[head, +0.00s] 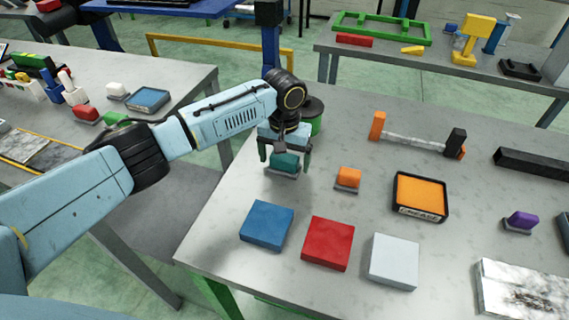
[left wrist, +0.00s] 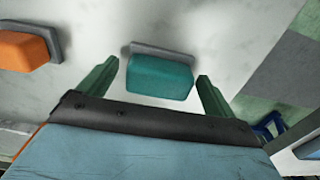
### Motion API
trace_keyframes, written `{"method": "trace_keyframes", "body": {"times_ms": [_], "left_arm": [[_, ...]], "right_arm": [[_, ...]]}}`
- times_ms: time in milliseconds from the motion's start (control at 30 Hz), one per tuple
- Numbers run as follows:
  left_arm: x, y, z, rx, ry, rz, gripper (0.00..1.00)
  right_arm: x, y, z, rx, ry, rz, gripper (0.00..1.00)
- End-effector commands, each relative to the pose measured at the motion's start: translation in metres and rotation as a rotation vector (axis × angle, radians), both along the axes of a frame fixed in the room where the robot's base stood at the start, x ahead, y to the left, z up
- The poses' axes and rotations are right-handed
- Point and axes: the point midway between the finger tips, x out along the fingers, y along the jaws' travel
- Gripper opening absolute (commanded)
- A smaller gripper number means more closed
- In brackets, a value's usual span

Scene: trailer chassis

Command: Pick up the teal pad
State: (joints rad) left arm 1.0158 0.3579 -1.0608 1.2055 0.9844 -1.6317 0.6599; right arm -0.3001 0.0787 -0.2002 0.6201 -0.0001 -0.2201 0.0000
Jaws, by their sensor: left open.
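The teal pad (head: 286,162) is a small block on a grey base plate on the grey table in the head view. It also shows in the left wrist view (left wrist: 160,77), with the grey base (left wrist: 163,49) along its far side. My left gripper (head: 284,164) is over the pad and pointing down. Its green fingers are open, one on each side of the pad, and in the left wrist view (left wrist: 157,78) gaps show between the fingers and the pad. My right gripper is in neither view.
An orange pad (head: 349,177) on a base stands right of the teal pad. Blue (head: 267,225), red (head: 328,243) and white (head: 394,261) square blocks lie nearer the front edge. A black tray with orange inside (head: 419,195) is farther right. A dark-topped green cylinder (head: 312,113) stands behind.

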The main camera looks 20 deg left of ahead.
Motion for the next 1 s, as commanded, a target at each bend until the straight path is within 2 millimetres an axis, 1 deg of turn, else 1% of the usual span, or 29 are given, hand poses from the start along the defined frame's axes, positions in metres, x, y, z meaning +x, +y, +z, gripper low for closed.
{"method": "trace_keyframes", "body": {"times_ms": [100,500,767,867,1000], "left_arm": [[0.000,0.000,0.000,0.000,0.000,0.000,0.91],[0.000,0.000,0.001,0.000,0.000,0.000,0.39],[0.000,-0.001,0.004,-0.001,-0.002,0.000,0.39],[0.001,-0.001,0.016,-0.003,-0.004,-0.001,0.39],[0.001,-0.001,0.044,-0.003,-0.005,-0.001,0.39]], "right_arm": [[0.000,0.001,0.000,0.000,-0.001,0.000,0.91],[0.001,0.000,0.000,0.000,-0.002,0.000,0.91],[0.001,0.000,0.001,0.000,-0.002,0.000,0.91],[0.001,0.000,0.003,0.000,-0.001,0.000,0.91],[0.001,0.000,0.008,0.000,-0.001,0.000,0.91]]}}
